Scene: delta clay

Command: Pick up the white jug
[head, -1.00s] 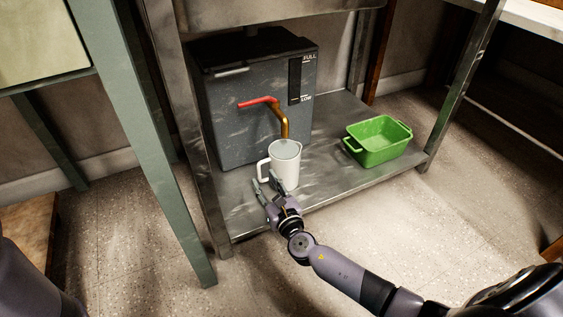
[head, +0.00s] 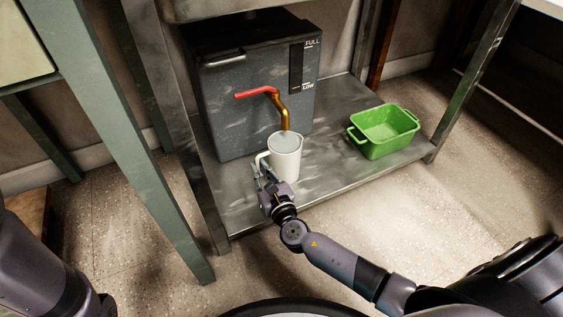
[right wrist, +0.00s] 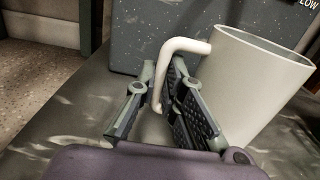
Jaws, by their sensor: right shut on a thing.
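The white jug (head: 286,160) stands upright on the metal shelf, under the brass spout of the grey dispenser. Its handle points left in the head view. My right gripper (head: 264,178) is at the handle. In the right wrist view the jug (right wrist: 255,85) fills the right side, and the fingers of my right gripper (right wrist: 158,100) sit on either side of the handle's upright part, shut on it. The jug's base is partly hidden by the gripper in the wrist view. My left arm shows at the lower left edge of the head view, but its gripper is out of view.
The grey dispenser (head: 240,105) with a red lever (head: 255,93) stands behind the jug. A green tub (head: 385,132) sits to the right on the metal shelf (head: 330,180). Shelf posts stand at left and right. The spout (head: 283,112) is close above the jug.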

